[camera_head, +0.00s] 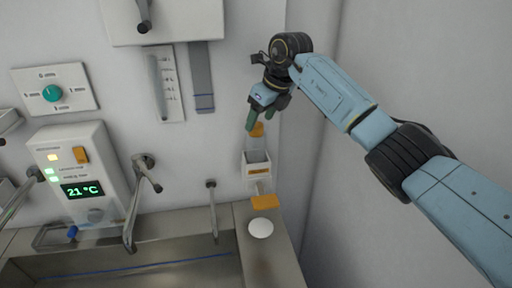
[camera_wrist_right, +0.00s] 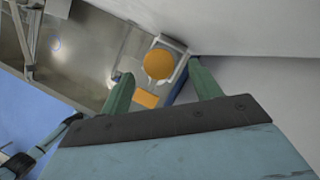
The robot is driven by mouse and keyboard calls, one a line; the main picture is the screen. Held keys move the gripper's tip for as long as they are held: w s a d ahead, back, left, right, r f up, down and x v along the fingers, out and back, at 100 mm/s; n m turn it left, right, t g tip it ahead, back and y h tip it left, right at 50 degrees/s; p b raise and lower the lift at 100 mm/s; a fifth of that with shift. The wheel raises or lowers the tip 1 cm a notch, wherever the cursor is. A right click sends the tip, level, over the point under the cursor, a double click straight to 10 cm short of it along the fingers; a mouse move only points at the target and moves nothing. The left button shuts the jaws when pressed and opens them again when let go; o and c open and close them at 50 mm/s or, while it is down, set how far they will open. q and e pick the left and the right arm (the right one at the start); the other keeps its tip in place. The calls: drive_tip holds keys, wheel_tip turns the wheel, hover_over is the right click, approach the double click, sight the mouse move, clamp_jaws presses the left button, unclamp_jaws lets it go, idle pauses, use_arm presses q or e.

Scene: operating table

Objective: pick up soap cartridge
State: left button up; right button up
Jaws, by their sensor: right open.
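The soap cartridge appears to be the piece with a round orange top (camera_head: 257,130), above a white wall dispenser (camera_head: 257,168). In the right wrist view the orange top (camera_wrist_right: 158,64) shows as a disc over the grey dispenser frame (camera_wrist_right: 177,47). My right gripper (camera_head: 258,118) points down at the orange top, its green fingers apart. In the wrist view the open fingers (camera_wrist_right: 163,88) stand to either side of the line to the disc, with nothing visibly clamped. The cartridge's lower part is hidden. My left gripper does not show clearly in either view.
An orange flap (camera_head: 265,202) sits under the dispenser, above a white disc (camera_head: 260,228) on the metal ledge. A sink (camera_head: 130,262) with taps lies left. A side wall (camera_head: 330,190) stands close on the right. A grey strip (camera_head: 202,80) hangs on the back wall.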

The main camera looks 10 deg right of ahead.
sight(256, 148)
drive_tip(key=shift+x, duration=1.45)
drive_tip(key=shift+w+r, duration=0.1)
drive_tip(key=shift+r, duration=0.05)
clamp_jaws()
